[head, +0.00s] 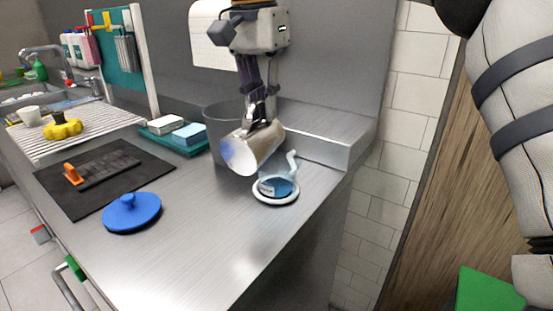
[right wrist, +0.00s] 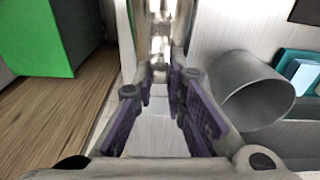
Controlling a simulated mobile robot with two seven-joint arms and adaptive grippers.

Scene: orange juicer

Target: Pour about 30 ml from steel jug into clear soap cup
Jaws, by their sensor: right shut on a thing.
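The steel jug (head: 250,153) is tipped well over, its mouth toward the lower left of the head view. My right gripper (head: 263,112) is shut on it from above and holds it clear of the counter. In the right wrist view the fingers (right wrist: 160,78) reach to the shiny jug (right wrist: 157,28) at the top. The clear soap cup (head: 278,187), with blue in it, stands just right of and below the jug on a white ring. No stream of liquid is visible, and the jug's contents cannot be made out. My left gripper is not in view.
A grey pot (head: 217,122) stands close behind the jug; it also shows in the right wrist view (right wrist: 252,92). A blue round lid (head: 132,212) and a dark mat (head: 65,182) lie to the left. The front of the steel counter (head: 215,235) is clear.

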